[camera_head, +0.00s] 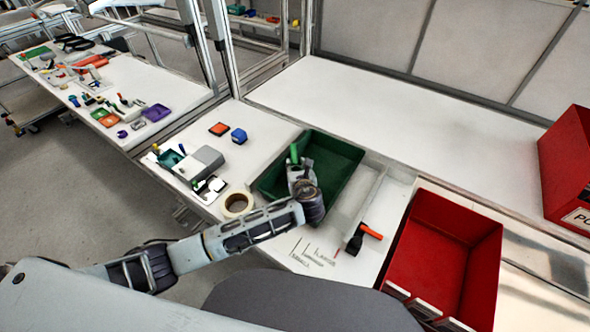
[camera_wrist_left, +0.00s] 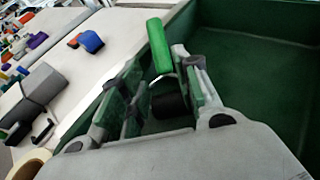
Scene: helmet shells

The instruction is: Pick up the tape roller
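The tape roller shows in the left wrist view as a green handle (camera_wrist_left: 158,47) with a black roller (camera_wrist_left: 170,104) below it, over the green crate. In the head view its green handle (camera_head: 293,153) sticks up beside my left gripper (camera_head: 298,168). My left gripper (camera_wrist_left: 157,78) is over the crate, its fingers apart with the tape roller showing between and beyond them. I cannot tell whether either finger touches it. The gripper and arm hide part of the roller in the head view. My right gripper is not in view.
The green crate (camera_head: 345,155) is otherwise bare. A tape roll (camera_head: 236,203), a grey box (camera_head: 200,163) and small blocks lie to its left. An orange-handled scraper (camera_head: 362,237) lies to its right, before a large red bin (camera_head: 455,225). The white surface behind (camera_head: 400,110) is clear.

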